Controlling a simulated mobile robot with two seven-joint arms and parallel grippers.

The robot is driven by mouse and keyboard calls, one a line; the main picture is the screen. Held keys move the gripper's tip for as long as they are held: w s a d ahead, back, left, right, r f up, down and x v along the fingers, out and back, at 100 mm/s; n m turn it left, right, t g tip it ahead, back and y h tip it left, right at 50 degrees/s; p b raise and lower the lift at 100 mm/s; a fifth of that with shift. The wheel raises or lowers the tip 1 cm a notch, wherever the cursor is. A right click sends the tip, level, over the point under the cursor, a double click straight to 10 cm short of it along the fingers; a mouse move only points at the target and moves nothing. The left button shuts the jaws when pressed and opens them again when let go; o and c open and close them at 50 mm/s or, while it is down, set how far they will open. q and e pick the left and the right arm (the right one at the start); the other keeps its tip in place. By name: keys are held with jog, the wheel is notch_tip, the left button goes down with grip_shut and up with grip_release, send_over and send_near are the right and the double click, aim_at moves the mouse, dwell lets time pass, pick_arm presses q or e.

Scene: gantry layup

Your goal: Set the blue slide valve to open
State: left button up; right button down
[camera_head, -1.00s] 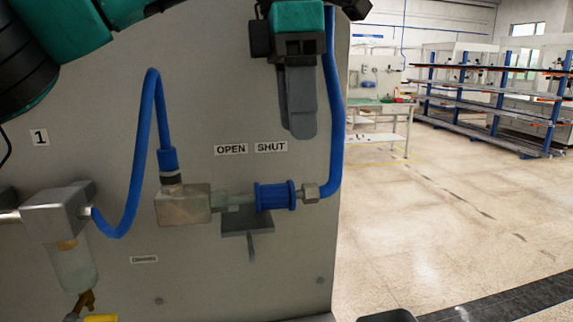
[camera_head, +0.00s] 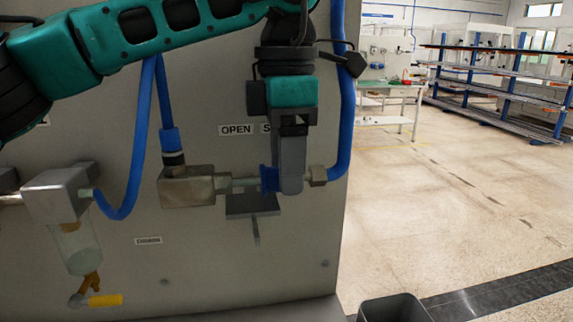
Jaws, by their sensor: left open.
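The blue slide valve (camera_head: 268,180) is a blue sleeve on a horizontal pipe on the grey panel, between a metal block (camera_head: 187,186) and a metal fitting (camera_head: 318,176). It sits toward the right, below the SHUT label, which is mostly hidden. The OPEN label (camera_head: 237,130) is up and left of the sleeve. My left gripper (camera_head: 290,185) points down and is open, its fingers at the sleeve and covering the sleeve's right part. I cannot tell whether they touch it. My right gripper is not in view.
A blue hose (camera_head: 345,100) runs down to the fitting, close to my gripper. Another blue hose (camera_head: 140,150) loops left of the block. A filter bowl (camera_head: 78,248) and yellow-handled valve (camera_head: 104,300) are lower left. A dark bin (camera_head: 393,308) stands at the panel's lower right.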

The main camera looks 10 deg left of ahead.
pick_arm(q)
jog(key=shift+f, duration=0.5)
grip_shut()
dwell(0.3)
